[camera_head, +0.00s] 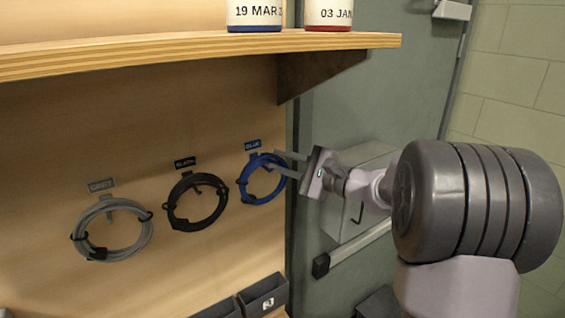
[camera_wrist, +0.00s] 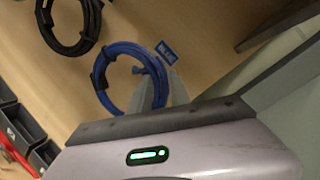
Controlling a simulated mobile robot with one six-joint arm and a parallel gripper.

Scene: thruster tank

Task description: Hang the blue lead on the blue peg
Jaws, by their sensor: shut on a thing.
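The blue lead (camera_head: 263,201) is a coil with black ties, upright against the wooden board just below the blue label (camera_head: 252,145). It also shows in the wrist view (camera_wrist: 124,47). My gripper (camera_head: 276,160) reaches in from the right with its fingers at the coil's upper right side, shut on the blue lead. In the wrist view the fingers (camera_wrist: 160,88) overlap the coil's right side.
A black coil (camera_head: 172,212) and a grey coil (camera_head: 84,224) hang to the left under their labels. A wooden shelf (camera_head: 190,50) with two labelled containers juts out above. Dark bins (camera_head: 262,292) sit below. A grey door (camera_head: 395,90) is on the right.

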